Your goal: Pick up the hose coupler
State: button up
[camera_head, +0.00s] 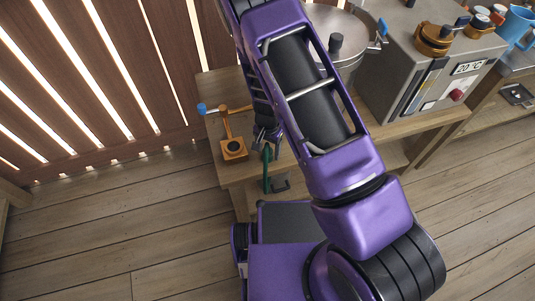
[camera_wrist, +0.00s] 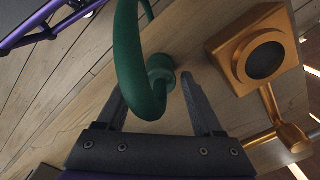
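A green curved tube with a round collar, which looks like the hose coupler, shows in the wrist view (camera_wrist: 128,55) and the head view (camera_head: 267,172). A gap shows between the right finger and the collar. Contact at the left finger cannot be told, as the tube partly covers it. In the head view my gripper (camera_head: 266,136) is just above the green tube.
An orange fitting with a square, dark-holed head (camera_wrist: 264,62) stands close to the right finger; its blue-ended handle (camera_head: 203,109) shows in the head view. A metal pot (camera_head: 335,35) and a grey control box (camera_head: 425,70) stand farther along the table (camera_head: 215,88). A slatted wall is behind.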

grip_shut()
jog(key=shift+r, duration=0.1)
